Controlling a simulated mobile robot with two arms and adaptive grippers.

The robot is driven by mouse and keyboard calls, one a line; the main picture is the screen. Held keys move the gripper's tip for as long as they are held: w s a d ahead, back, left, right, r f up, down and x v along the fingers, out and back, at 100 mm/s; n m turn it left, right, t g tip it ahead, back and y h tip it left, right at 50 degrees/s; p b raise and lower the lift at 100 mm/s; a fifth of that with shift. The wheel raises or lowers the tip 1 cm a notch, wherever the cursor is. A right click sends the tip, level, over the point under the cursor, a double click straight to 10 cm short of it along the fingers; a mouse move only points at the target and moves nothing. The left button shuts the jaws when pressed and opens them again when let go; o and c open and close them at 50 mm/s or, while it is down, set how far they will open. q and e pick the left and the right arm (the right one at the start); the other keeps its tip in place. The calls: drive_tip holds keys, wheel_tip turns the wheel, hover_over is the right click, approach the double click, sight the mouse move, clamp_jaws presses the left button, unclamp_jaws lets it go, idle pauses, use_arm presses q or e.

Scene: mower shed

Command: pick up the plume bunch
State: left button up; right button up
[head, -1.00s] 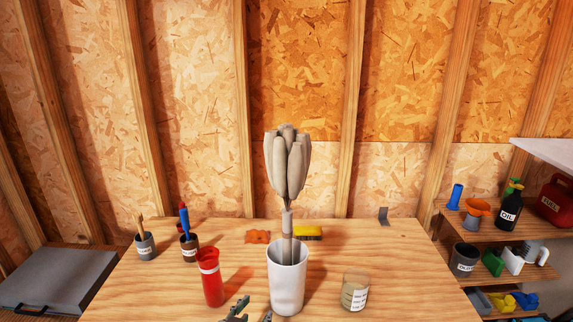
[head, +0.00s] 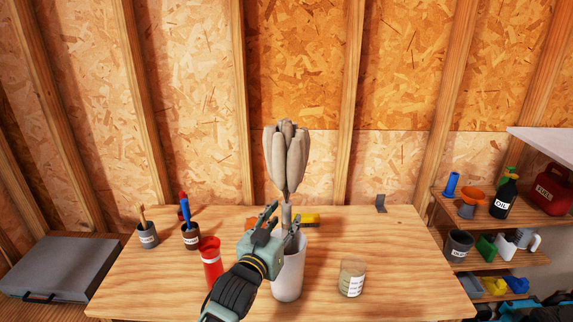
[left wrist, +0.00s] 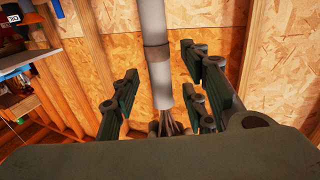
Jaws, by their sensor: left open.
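The plume bunch (head: 286,160) is a cluster of beige-grey plumes on a pale stem. It stands upright in a tall white vase (head: 288,275) on the wooden table (head: 330,300). My left gripper (head: 284,222) is open at the stem, just above the vase rim, below the plumes. In the left wrist view the pale stem (left wrist: 159,62) with a grey-brown band runs between the open fingers (left wrist: 158,98), with a gap visible on both sides. The plume heads are mostly hidden there behind the gripper body. My right gripper is not in view.
A labelled jar (head: 352,276) is right of the vase. A yellow sponge or brush (head: 311,219) lies behind. Two small pots (head: 147,235) with tools stand at the left. Shelves (head: 500,238) hold bottles at the right.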

use_arm(q)
drive_tip(key=shift+x, duration=1.1)
drive_tip(key=shift+c, duration=0.5)
clamp_jaws()
